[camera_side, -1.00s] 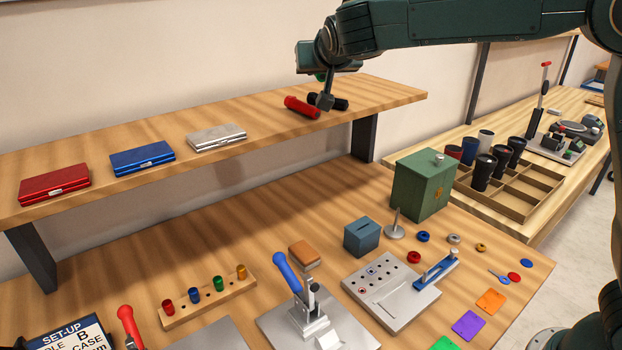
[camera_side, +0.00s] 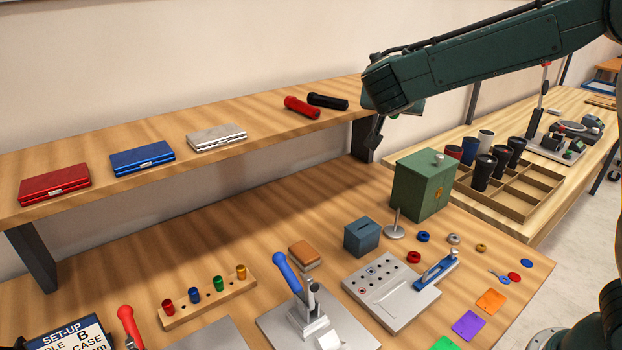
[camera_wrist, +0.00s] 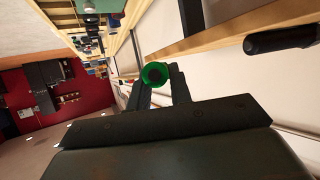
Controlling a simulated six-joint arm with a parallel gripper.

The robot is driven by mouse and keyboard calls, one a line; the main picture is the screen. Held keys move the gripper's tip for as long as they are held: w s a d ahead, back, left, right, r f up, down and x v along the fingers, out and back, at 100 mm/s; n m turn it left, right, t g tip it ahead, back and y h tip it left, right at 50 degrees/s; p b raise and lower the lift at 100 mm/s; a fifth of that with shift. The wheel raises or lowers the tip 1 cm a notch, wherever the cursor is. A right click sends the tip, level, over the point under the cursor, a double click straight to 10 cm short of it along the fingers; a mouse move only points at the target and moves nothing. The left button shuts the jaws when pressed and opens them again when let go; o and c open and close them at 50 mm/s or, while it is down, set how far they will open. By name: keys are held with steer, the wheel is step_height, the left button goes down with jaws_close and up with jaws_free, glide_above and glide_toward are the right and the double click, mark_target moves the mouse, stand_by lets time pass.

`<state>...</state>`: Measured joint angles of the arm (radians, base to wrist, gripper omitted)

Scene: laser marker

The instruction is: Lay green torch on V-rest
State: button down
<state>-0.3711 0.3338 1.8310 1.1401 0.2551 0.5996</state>
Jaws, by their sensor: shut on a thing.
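The green torch (camera_wrist: 157,74) shows end-on in the wrist view as a green ring with a dark centre. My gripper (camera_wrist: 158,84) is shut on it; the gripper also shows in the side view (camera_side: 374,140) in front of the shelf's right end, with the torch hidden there. A clamp fixture with a blue handle (camera_side: 287,272) stands on a grey plate on the bench, far below and left of my gripper. I cannot tell for certain which fixture is the V-rest.
A red torch (camera_side: 302,107) and a black torch (camera_side: 328,101) lie on the raised shelf (camera_side: 270,112). A green box (camera_side: 421,186) stands on the bench below my gripper. A grey plate with holes (camera_side: 391,292) and a divided tray (camera_side: 527,189) lie nearby.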

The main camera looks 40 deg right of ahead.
steer(key=s+a+f+n+t+y, duration=0.1)
steer(key=a+f+n+t+y, duration=0.1)
steer(key=f, duration=0.5)
steer(key=s+a+f+n+t+y, duration=0.1)
steer(key=a+f+n+t+y, duration=0.2)
steer(key=f, duration=0.4)
steer(key=shift+a+n+y, duration=0.45)
steer(key=shift+n+y, duration=0.45)
steer(key=shift+n, duration=0.5)
